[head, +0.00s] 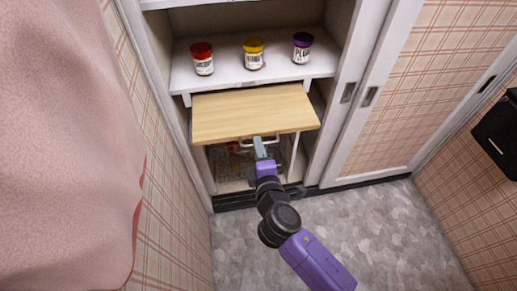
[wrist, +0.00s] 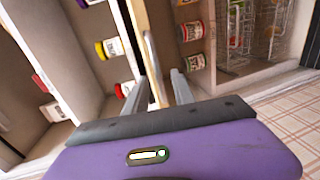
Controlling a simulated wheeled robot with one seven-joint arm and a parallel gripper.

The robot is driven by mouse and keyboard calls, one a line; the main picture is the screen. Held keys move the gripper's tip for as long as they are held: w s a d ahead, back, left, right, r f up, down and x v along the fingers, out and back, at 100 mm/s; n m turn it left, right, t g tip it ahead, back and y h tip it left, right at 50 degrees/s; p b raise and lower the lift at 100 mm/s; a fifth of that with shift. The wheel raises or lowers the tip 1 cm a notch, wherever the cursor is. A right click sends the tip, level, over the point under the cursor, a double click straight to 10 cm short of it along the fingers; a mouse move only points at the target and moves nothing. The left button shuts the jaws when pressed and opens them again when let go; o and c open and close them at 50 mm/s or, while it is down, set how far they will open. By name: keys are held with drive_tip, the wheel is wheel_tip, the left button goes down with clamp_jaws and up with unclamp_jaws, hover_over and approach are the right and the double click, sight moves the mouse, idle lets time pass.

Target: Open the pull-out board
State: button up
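The pull-out board (head: 235,112) is a light wood panel below the jar shelf in the cabinet. It juts out past the shelf's front edge. A pale bar handle (head: 275,139) is on its front; in the wrist view the board (wrist: 139,22) shows edge-on with the handle (wrist: 151,55) beside it. My gripper (head: 259,143) is at the handle, its tips near the board's front edge. In the wrist view my gripper's fingers (wrist: 164,82) are apart, with the handle running between them. A gap shows on the right finger's side. Contact with the handle cannot be told.
Red, yellow and purple-lidded jars (head: 253,54) stand on the white shelf (head: 225,71) above. Wire racks (wrist: 240,35) and jars (wrist: 192,31) are under the board. Sliding doors (head: 400,90) are at right, a plaid wall at left. The grey floor (head: 390,235) is clear.

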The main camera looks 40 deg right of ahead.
drive_tip(key=v, duration=0.7)
drive_tip(key=shift+s+a+b, duration=0.25)
drive_tip(key=shift+s+b, duration=0.05)
drive_tip(key=shift+b, duration=0.15)
drive_tip(key=shift+r, duration=0.1)
drive_tip(key=s+a+r+m+t+y, duration=0.3)
drive_tip(key=s+a+m+y, duration=0.2)
drive_tip(key=a+y, duration=0.3)
drive_tip(key=s+r+m+p, duration=0.1)
drive_tip(key=s+r+m, duration=0.2)
drive_tip(key=s, duration=0.6)
drive_tip(key=s+r+m+g+p, duration=0.1)
drive_tip(key=s+r+m, duration=0.2)
drive_tip(key=s, duration=0.6)
drive_tip(key=shift+a+y, duration=0.35)
drive_tip(key=shift+y, duration=0.05)
